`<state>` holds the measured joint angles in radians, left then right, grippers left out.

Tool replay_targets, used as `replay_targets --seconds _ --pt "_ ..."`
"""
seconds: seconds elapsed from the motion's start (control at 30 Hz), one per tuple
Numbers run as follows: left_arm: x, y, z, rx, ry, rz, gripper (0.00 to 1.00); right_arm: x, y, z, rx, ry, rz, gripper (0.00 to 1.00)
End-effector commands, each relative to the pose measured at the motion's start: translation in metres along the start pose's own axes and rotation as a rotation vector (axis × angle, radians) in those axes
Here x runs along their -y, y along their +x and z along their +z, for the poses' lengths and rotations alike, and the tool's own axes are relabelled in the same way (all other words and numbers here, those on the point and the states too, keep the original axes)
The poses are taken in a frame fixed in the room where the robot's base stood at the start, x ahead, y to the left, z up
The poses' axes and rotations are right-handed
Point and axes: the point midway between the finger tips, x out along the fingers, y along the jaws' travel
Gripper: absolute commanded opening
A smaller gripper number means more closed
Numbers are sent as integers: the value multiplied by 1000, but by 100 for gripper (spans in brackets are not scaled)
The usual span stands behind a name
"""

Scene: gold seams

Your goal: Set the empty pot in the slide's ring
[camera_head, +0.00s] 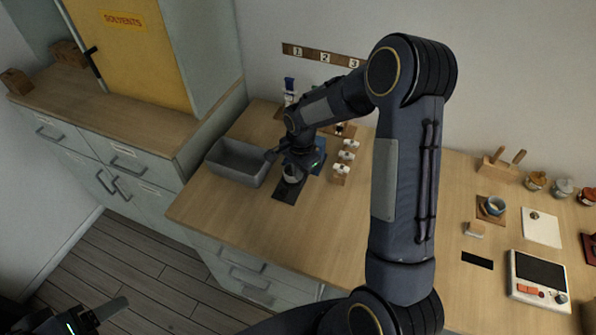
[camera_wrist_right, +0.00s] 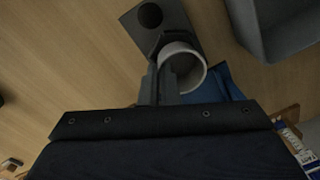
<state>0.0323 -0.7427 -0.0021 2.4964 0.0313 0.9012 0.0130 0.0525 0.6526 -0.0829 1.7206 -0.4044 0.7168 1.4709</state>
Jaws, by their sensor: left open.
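The pot (camera_wrist_right: 191,84) is a small white cup with its open mouth toward the right wrist camera; its inside looks empty. In the head view the pot (camera_head: 292,174) is at my right gripper (camera_head: 297,166), over the dark slide plate (camera_head: 284,193). In the right wrist view my right gripper (camera_wrist_right: 163,82) has its fingers close together at the pot's left wall and looks shut on it. The dark plate (camera_wrist_right: 180,22) lies beyond, with a black round spot on it. I cannot make out the ring clearly. My left gripper (camera_head: 98,316) is open and empty, low at the left.
A grey bin (camera_head: 236,163) stands just left of the pot. A blue item (camera_head: 319,158) and several small white-topped blocks (camera_head: 345,156) stand to its right. My right arm crosses above the bench. A scale (camera_head: 538,281) and a small cup (camera_head: 494,206) stand at the right.

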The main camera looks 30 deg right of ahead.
Motion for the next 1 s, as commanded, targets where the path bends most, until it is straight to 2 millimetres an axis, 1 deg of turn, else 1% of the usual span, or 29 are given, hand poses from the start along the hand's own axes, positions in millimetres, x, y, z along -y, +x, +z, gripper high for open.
replay_targets --seconds 0.37,1.0 --pt "0 0 0 0 0 0 68 0 0 0 0 1 0 0" --pt "4 9 5 0 0 0 68 0 10 0 1 1 0 0"
